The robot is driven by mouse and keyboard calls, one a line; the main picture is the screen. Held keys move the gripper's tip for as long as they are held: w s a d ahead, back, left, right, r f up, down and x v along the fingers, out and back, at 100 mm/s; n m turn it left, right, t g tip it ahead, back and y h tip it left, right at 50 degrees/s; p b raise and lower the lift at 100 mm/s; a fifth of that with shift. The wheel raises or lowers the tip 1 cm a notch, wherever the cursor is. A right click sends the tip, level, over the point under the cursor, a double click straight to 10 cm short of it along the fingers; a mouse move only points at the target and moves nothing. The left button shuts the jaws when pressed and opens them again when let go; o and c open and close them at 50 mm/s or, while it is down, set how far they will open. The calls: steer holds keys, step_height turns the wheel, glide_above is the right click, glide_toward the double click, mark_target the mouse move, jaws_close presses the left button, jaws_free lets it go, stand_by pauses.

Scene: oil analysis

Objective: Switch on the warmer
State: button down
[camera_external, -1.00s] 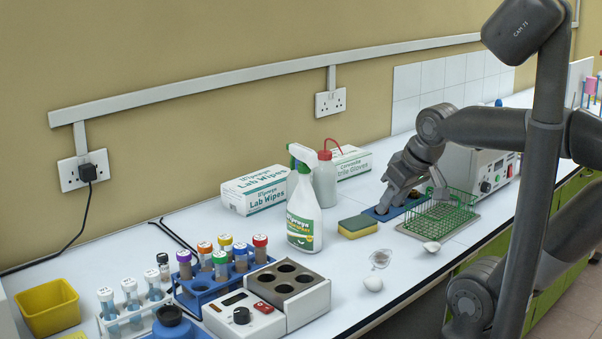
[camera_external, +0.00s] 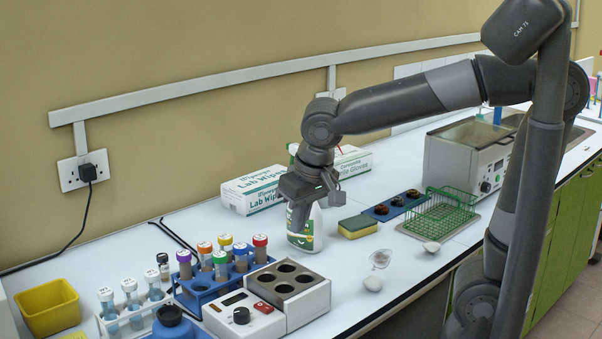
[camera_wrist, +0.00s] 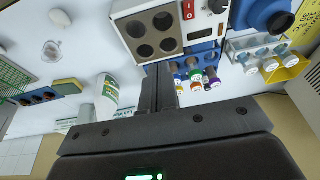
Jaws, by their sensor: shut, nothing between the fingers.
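The warmer (camera_external: 313,304) is a white block heater with a grey top with several empty wells, at the front of the bench. Its control face has a small dark display, a black knob (camera_external: 241,315) and a red switch (camera_external: 263,307). The wrist view shows the warmer (camera_wrist: 128,10) at the top, with the red switch (camera_wrist: 189,10) beside the wells. Whether the switch is on or off is too small to tell. My gripper (camera_external: 299,222) is shut and empty, pointing down, above and behind the warmer, in front of the spray bottle. Its closed fingers also show in the wrist view (camera_wrist: 160,72).
A blue rack of capped tubes (camera_external: 203,288) stands close to the warmer's left. The spray bottle (camera_external: 308,240) is partly hidden behind my gripper. A sponge (camera_external: 357,227), green wire basket (camera_external: 440,214) and white bath unit (camera_external: 459,158) stand to the right.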

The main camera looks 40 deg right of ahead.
glide_above(268, 308)
steer(key=s, duration=0.2)
steer(key=shift+s+f, duration=0.2)
steer(key=shift+f, duration=0.45)
steer(key=shift+g, duration=0.3)
steer(key=x, duration=1.2)
steer(key=shift+s+d+f, duration=0.15)
steer(key=shift+s+f, duration=0.2)
steer(key=shift+f, duration=0.65)
steer(key=shift+s+f, duration=0.2)
steer(key=shift+f, duration=0.1)
steer(key=shift+w, duration=0.1)
steer(key=shift+w+r, duration=0.4)
steer(key=shift+w, duration=0.25)
